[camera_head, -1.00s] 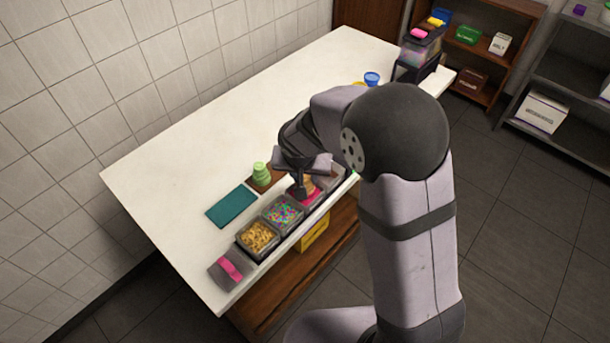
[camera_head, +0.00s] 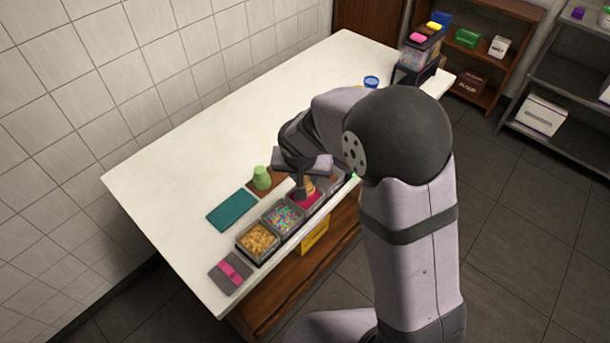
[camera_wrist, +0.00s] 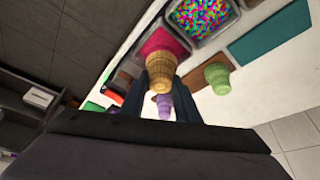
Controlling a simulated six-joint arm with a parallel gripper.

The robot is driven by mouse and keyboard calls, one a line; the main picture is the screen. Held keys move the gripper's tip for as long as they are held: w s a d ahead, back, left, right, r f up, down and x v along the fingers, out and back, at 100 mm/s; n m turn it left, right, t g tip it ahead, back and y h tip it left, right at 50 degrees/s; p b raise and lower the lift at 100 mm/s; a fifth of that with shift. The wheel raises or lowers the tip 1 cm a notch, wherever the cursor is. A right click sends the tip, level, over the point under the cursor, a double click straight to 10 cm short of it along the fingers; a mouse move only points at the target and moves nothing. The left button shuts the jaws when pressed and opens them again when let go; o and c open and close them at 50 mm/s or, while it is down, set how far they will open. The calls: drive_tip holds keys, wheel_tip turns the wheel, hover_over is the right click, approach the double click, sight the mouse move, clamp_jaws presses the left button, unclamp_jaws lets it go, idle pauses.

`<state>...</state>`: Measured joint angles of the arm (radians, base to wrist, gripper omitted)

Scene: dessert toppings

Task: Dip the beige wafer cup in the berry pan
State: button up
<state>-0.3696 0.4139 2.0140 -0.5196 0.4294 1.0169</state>
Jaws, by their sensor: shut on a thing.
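The beige wafer cup (camera_wrist: 162,65) is held between the two fingers of my gripper (camera_wrist: 160,88) in the wrist view. In the head view, my gripper (camera_head: 302,187) is low over the berry pan (camera_head: 310,203), and a small part of the cup (camera_head: 309,186) shows beside it. The berry pan, filled with pink-red, also shows in the wrist view (camera_wrist: 152,44), with the cup's far end over the pink. I cannot tell whether the cup touches it.
Beside it are a sprinkle pan (camera_head: 283,218) and a pan of golden pieces (camera_head: 258,239). A green cup (camera_head: 261,177) stands on a brown board. A teal mat (camera_head: 232,210) lies at left. A purple cup (camera_wrist: 165,106) is near the gripper.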

drive_tip(key=shift+r, duration=0.1)
drive_tip(key=shift+r+p, duration=1.55)
drive_tip(key=shift+r, duration=0.65)
drive_tip(key=shift+a+f, duration=0.1)
